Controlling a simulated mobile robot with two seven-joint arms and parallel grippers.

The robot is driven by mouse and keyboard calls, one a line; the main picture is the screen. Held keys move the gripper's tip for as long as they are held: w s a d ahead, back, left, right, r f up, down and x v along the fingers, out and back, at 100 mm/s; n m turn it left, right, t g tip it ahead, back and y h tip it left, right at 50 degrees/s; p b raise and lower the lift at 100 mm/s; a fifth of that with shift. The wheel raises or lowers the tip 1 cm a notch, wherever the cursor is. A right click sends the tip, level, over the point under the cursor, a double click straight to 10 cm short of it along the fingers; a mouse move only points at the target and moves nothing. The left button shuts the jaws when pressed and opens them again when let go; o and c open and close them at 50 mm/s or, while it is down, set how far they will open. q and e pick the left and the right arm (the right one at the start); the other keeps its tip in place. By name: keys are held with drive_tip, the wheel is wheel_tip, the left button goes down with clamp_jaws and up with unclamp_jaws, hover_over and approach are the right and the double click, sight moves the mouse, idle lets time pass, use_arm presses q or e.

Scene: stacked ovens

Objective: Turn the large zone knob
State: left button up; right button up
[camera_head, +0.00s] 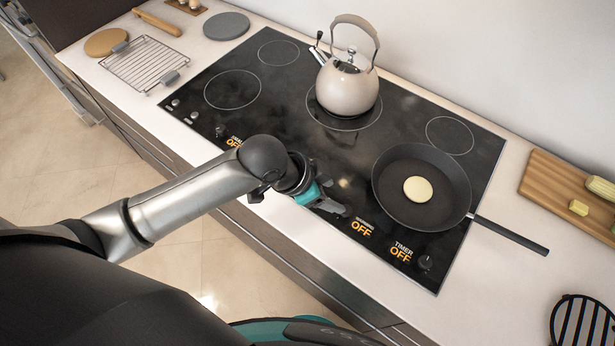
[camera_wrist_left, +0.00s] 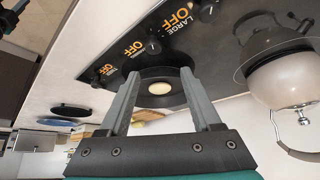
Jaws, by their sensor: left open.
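I cannot tell there whether a finger touches the glass.
The black cooktop (camera_head: 270,100) holds a kettle (camera_head: 346,88) at the back and a frying pan (camera_head: 446,200) with a pale round piece in it. A timer knob (camera_head: 426,262) is at the front right. A wire rack (camera_head: 145,64) and a cutting board (camera_head: 550,180) flank the cooktop.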

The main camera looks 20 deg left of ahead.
use_arm(q)
drive_tip(key=w+a+r+m+g+y+p, duration=0.1)
drive_tip(key=a+r, duration=0.2)
drive_tip(key=a, duration=0.3)
drive_tip(key=w+a+r+m+g+p, duration=0.1)
drive_tip(key=w+a+r, duration=0.1)
drive_tip(key=a+r, duration=0.25)
drive_tip(key=x, duration=1)
drive_tip(key=a+x, duration=0.1)
drive_tip(key=x, duration=0.4)
drive_tip(key=shift+s+f+b, duration=0.2)
drive_tip(key=shift+f+b, duration=0.1)
drive_tip(key=shift+f, duration=0.25)
clamp_jaws()
